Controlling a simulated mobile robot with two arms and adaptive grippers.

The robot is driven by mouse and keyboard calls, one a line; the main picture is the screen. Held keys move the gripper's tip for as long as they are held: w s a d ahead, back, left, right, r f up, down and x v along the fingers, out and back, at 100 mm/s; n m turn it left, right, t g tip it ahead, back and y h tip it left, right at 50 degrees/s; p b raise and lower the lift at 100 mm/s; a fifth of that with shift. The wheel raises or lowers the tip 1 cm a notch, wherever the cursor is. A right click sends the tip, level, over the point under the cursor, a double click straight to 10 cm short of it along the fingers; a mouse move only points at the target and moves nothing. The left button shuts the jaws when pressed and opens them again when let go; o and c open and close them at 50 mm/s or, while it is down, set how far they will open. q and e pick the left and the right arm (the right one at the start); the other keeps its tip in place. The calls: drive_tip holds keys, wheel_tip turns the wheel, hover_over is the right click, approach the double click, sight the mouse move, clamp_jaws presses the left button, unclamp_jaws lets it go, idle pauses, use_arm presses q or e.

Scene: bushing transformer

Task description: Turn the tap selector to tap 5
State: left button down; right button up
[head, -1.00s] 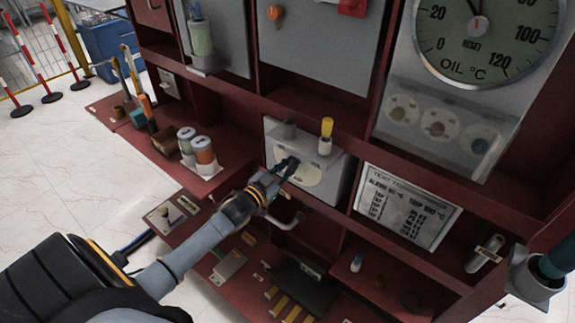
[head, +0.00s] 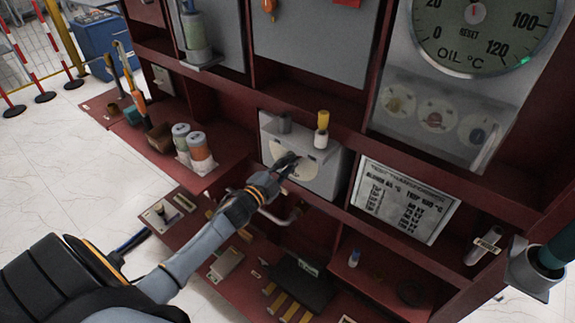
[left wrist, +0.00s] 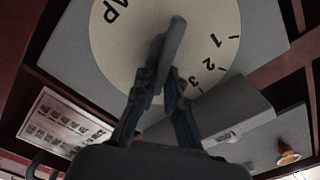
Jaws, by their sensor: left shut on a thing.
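The tap selector is a grey box (head: 328,178) with a pale round dial plate (head: 303,173) on the front of the dark red rack. In the left wrist view the dial plate (left wrist: 110,55) shows part of the word TAP and the numbers 1, 2 and 3; the other numbers are out of view or hidden. A grey selector handle (left wrist: 173,45) stands out from the dial. My left gripper (head: 288,163) is shut on this handle, with a finger on each side. Which tap the handle points at cannot be told. My right gripper is not in view.
Two canisters (head: 197,146) stand on the left shelf. A grey bent pipe (head: 275,216) runs below the box.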

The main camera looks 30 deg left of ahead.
use_arm(q)
drive_tip(key=shift+f+m, duration=0.1)
drive_tip(key=shift+m, duration=0.2)
drive_tip(key=c, duration=1.4)
unclamp_jaws()
drive_tip(key=s, duration=1.2)
drive_tip(key=shift+a, duration=0.45)
drive_tip(key=s+d+f+n+g+y, duration=0.1)
drive_tip(key=s+f+n+g, duration=0.3)
drive_tip(key=f, duration=0.7)
drive_tip(key=s+d+f+n+g, duration=0.15)
drive_tip(key=s+f, duration=0.35)
drive_tip(key=f, duration=0.6)
drive_tip(key=s+d+f+n+g+y, duration=0.1)
drive_tip(key=s+f+n+g, duration=0.3)
drive_tip(key=f, duration=0.7)
drive_tip(key=s+d+f+g, duration=0.2)
drive_tip(key=s+f, duration=0.3)
drive_tip(key=s, duration=0.4)
drive_tip(key=s+d+f+n+g, duration=0.1)
drive_tip(key=s+d+f+g, duration=0.2)
drive_tip(key=s, duration=0.6)
drive_tip(key=s+d+f+g, duration=0.2)
drive_tip(key=s+d+f, duration=0.2)
drive_tip(key=s+f, duration=0.3)
drive_tip(key=shift+s+d+f+h, duration=0.25)
drive_tip(key=shift+s+d+h, duration=0.15)
drive_tip(key=shift+s, duration=0.65)
